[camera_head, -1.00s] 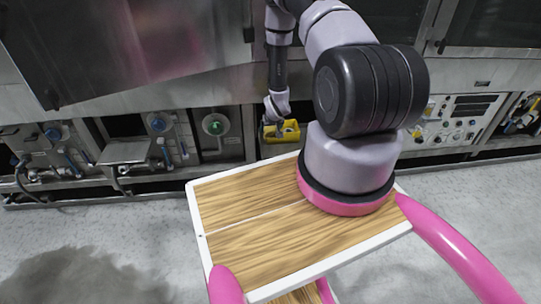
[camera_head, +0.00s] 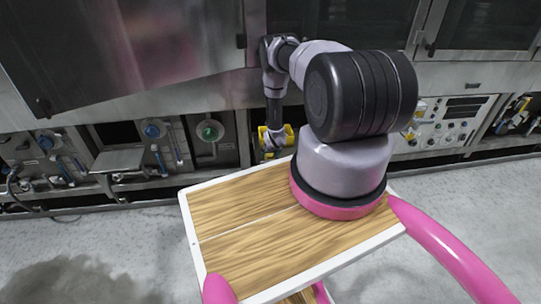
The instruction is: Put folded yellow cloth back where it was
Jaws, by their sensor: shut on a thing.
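My gripper (camera_head: 273,143) points down at the front of the washer, beyond my wooden-topped base and left of my arm's large black joint. A small yellow thing (camera_head: 289,134), which looks like the folded yellow cloth, shows around and behind the fingers. My gripper is shut on it. The fingers cover its middle, and its folds are too small to make out. Whether it touches a surface below cannot be told.
The steel washer front (camera_head: 160,90) runs across the back. A green round knob (camera_head: 210,131) and a blue one (camera_head: 153,130) are left of the gripper. A control panel (camera_head: 450,122) is at right. Grey floor (camera_head: 130,225) is open at left.

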